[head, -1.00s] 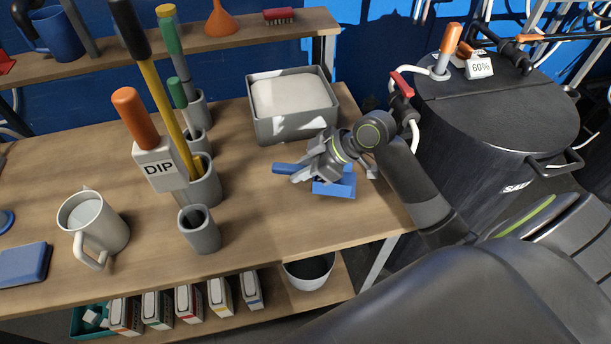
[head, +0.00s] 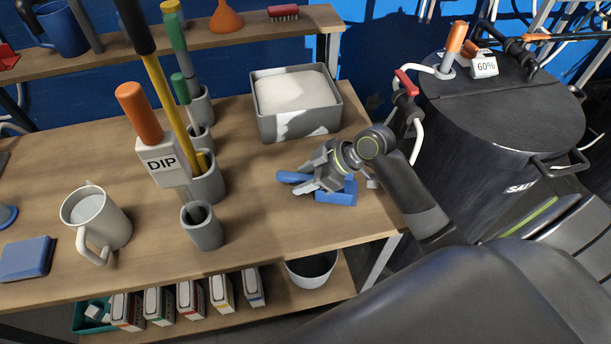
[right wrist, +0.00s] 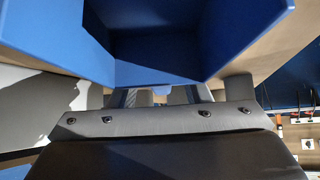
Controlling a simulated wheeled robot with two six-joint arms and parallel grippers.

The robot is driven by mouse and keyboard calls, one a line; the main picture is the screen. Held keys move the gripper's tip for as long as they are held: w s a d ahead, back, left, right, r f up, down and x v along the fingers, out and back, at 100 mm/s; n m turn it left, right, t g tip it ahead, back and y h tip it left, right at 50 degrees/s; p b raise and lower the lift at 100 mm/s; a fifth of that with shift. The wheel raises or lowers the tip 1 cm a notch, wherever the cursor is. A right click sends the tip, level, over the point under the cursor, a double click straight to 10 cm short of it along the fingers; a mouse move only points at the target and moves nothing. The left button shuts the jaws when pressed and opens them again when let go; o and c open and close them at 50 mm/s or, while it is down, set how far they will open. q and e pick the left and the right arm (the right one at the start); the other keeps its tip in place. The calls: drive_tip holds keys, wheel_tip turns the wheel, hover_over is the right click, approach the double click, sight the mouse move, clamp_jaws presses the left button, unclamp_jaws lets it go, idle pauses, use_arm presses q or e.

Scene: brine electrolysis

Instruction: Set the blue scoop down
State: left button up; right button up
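The blue scoop (head: 338,195) appears to rest on the wooden bench top (head: 262,215), near its right end and in front of the grey bin. Its handle (head: 292,177) points left. My right gripper (head: 309,174) is over the scoop, its fingers spread apart on either side of the handle. In the right wrist view the scoop's blue walls (right wrist: 240,30) fill the top, close to the camera, with the finger bases wide apart below. The scoop's middle is hidden under the gripper in the head view. My left gripper is not in view.
A grey bin (head: 268,127) of white material stands behind the scoop. To the left are grey holders (head: 203,232) with tools, a DIP tag (head: 163,163) and a jug (head: 97,222). A dark tank (head: 500,110) stands right of the bench. Bench room left of the scoop is clear.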

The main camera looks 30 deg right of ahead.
drive_tip(key=shift+r, duration=0.15)
drive_tip(key=v, duration=1.2)
idle(0.5)
